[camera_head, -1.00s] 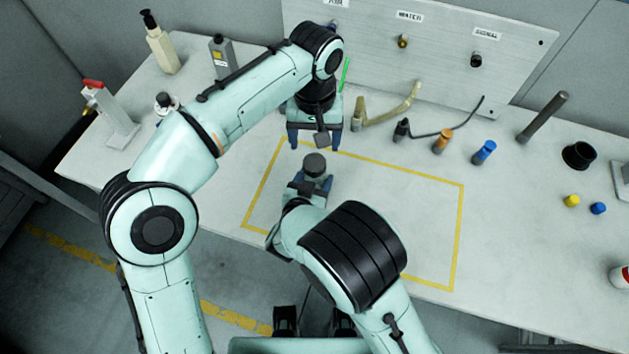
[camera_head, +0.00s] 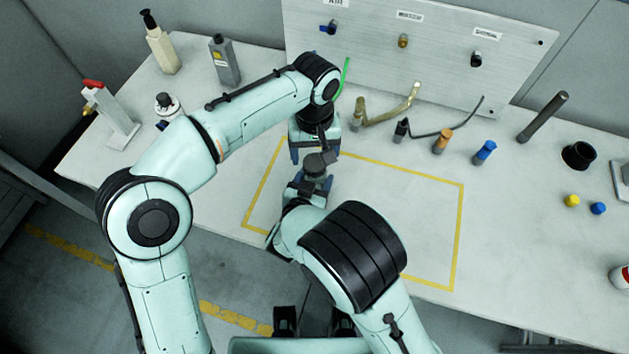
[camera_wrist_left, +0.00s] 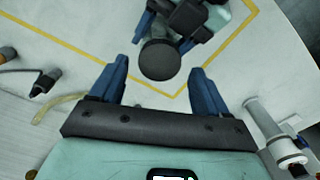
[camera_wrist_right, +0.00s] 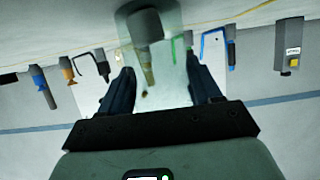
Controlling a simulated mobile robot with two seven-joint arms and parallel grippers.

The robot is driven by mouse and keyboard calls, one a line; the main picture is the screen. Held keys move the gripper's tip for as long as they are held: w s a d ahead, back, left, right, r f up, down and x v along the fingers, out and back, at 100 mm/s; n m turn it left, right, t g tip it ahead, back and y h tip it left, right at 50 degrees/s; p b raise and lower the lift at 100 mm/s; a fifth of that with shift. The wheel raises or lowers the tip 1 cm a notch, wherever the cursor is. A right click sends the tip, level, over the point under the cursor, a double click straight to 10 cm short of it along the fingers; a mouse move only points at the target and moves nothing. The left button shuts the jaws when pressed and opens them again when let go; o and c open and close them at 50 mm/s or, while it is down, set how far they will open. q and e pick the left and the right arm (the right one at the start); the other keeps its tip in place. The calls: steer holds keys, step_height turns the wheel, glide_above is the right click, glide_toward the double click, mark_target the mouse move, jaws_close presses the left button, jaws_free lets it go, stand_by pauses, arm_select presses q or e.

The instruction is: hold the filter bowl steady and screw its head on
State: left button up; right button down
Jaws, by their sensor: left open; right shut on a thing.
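My left gripper (camera_head: 315,154) points down, open, just behind and above the dark round filter head (camera_head: 315,166). In the left wrist view the head (camera_wrist_left: 159,60) shows as a dark disc ahead of the open, empty fingers. My right gripper (camera_head: 308,188) is shut on the filter bowl, below the head. In the right wrist view the clear bowl (camera_wrist_right: 128,45) shows between the fingers, with a dark cylinder in its middle. The head seems to sit on the bowl; the seam between them is hidden, so I cannot tell how tightly they join.
Behind stand a bent hose (camera_head: 395,112), an orange fitting (camera_head: 441,141), a blue fitting (camera_head: 485,152) and an upright panel (camera_head: 440,55). Bottles stand at the back left.

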arm_select(q)
steer(key=shift+f, duration=1.25)
steer(key=c, duration=1.1)
steer(key=m, duration=0.6)
steer(key=shift+m, duration=0.4)
steer(key=m, duration=0.4)
steer(key=shift+m, duration=0.4)
steer(key=o, duration=1.3)
step_height(320, 180, up, 12)
